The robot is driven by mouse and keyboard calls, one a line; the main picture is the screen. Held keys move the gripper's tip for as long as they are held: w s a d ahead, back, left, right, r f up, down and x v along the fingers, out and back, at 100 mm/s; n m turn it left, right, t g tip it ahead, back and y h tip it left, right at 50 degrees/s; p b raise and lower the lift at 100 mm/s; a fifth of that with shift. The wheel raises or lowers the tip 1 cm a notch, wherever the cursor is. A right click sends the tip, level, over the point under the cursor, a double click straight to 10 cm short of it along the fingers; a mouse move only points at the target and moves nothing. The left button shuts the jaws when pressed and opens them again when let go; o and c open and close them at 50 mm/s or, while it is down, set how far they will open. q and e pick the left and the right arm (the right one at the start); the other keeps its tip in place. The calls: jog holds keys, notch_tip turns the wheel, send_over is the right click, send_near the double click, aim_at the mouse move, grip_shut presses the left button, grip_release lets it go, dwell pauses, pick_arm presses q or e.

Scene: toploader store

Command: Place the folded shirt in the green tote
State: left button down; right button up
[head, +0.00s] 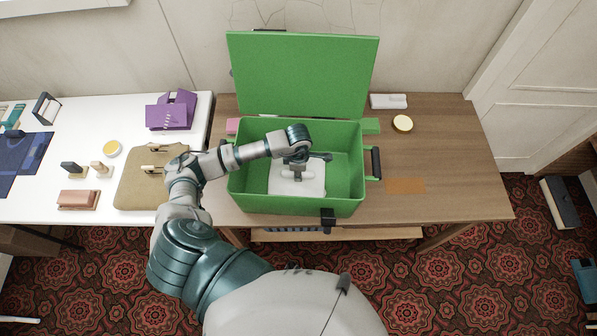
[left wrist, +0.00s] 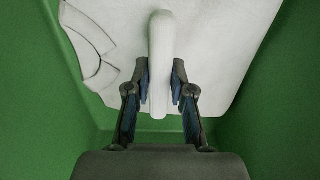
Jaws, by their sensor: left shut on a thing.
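The green tote (head: 255,201) stands on the wooden table with its lid (head: 303,75) raised at the back. The white folded shirt (head: 283,187) lies flat inside it, low between the walls. My left gripper (head: 297,172) reaches down into the tote over the shirt. In the left wrist view, its fingers (left wrist: 160,85) are shut on a raised white ridge of the shirt (left wrist: 218,50), with green tote walls around. The arm hides part of the tote's left and back rim. Whether the shirt rests fully on the floor I cannot tell. My right gripper is not in view.

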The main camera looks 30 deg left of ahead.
pick_arm(q)
jog(key=c, duration=1.4)
grip_release()
jog(key=shift+f, duration=0.1)
jog(key=shift+c, duration=0.2)
jog(key=o, duration=0.4)
jog(key=shift+o, duration=0.2)
notch_tip(320, 180, up, 12)
jog(key=shift+b, duration=0.3)
